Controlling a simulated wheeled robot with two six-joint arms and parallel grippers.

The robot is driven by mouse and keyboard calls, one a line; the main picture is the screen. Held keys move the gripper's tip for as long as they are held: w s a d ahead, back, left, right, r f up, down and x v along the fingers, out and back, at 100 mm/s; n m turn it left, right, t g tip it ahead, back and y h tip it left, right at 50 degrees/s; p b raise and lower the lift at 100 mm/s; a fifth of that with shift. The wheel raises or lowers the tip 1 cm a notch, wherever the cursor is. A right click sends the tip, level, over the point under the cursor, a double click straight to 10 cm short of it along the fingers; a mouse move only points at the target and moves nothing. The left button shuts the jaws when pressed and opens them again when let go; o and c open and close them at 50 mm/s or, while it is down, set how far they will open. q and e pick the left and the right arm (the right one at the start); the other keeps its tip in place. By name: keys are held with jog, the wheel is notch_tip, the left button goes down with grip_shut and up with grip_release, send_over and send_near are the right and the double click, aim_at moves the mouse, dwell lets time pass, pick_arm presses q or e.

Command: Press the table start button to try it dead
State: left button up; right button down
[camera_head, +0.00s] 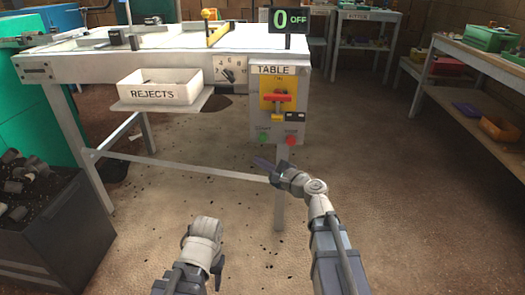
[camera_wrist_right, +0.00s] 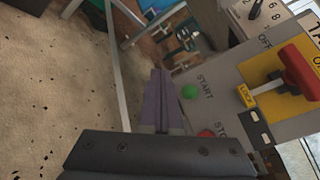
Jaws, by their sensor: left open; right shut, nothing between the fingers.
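The green start button (camera_head: 265,137) sits at the lower left of the grey TABLE control panel (camera_head: 258,110), beside the red stop button (camera_head: 291,141). In the right wrist view the start button (camera_wrist_right: 189,92) is in clear sight under its START label, with the red stop button (camera_wrist_right: 207,133) near it. My right gripper (camera_head: 262,164) is shut and empty, just below the panel. Its closed fingers (camera_wrist_right: 160,78) point up, left of the start button and seemingly apart from it. My left gripper (camera_head: 217,272) is open, low over the floor and far from the panel.
A red-handled switch (camera_head: 278,97) on a yellow plate, with a yellow lock tag (camera_wrist_right: 246,95), is above the buttons. The display (camera_head: 289,20) reads 0 OFF. A REJECTS tray (camera_head: 160,88) is to the left. A dark bin (camera_head: 60,240) stands lower left; open floor lies right.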

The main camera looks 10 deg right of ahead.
jog(key=shift+w+d+f+m, duration=0.1)
jog(key=shift+d+f+m, duration=0.05)
jog(key=shift+d+m, duration=0.2)
jog(key=shift+w, duration=0.1)
send_near(260, 140)
jog(key=shift+w+a+f, duration=0.2)
jog(key=shift+w+a, duration=0.8)
jog(key=shift+a, duration=0.05)
jog(key=shift+w+a+f, duration=0.2)
jog(key=shift+w+a, duration=0.75)
jog(key=shift+a, duration=0.1)
jog(key=shift+w, duration=0.15)
dwell(0.5)
jog(key=shift+w+d, duration=0.1)
jog(key=shift+w, duration=0.15)
jog(key=shift+w+d, duration=0.2)
jog(key=shift+w, duration=0.3)
dwell(0.8)
jog(key=shift+s+a, duration=0.3)
jog(key=shift+s, duration=0.6)
